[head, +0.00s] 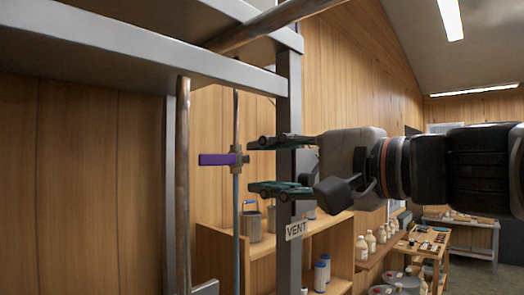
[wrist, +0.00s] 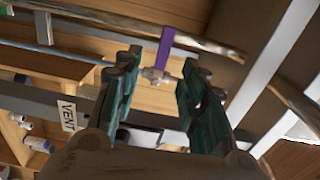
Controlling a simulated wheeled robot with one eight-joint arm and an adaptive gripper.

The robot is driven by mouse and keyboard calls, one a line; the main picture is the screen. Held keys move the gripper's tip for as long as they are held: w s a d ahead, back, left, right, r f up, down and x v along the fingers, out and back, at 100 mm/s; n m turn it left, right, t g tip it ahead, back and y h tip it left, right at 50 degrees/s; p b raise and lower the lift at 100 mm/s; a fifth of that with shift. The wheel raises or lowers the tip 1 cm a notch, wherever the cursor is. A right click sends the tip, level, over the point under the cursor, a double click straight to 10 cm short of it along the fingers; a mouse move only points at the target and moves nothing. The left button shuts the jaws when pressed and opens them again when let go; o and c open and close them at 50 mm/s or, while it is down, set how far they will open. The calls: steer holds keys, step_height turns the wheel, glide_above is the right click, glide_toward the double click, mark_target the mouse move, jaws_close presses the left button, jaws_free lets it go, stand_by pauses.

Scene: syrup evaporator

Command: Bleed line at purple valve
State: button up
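The purple valve handle (head: 217,159) sticks out level to the left from a metal valve body (head: 238,157) on a thin upright pipe (head: 236,205). The handle lies across that pipe. My gripper (head: 260,165) is open and empty, its teal fingers pointing at the valve from the right, tips just short of the valve body. In the wrist view, the valve body (wrist: 157,76) appears between the open fingers (wrist: 162,62), with the purple handle (wrist: 165,47) beyond the tips. I see no contact. A VENT sign (head: 295,230) hangs below my gripper; it also shows in the wrist view (wrist: 68,115).
A grey metal post (head: 289,90) stands right behind my fingers. A thicker brown pipe (head: 183,185) stands left of the handle, with a grey frame beam (head: 130,50) overhead. Wooden shelves (head: 330,225) with bottles and cans stand behind.

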mark_target(217, 160)
steer(key=p+x, duration=0.1)
steer(key=x, duration=0.3)
steer(key=p+x, duration=0.1)
steer(key=x, duration=0.4)
steer(key=r+p+x, duration=0.1)
steer(key=x, duration=0.4)
steer(key=shift+w+d+p, duration=0.1)
steer(key=shift+p, duration=0.2)
jaws_close()
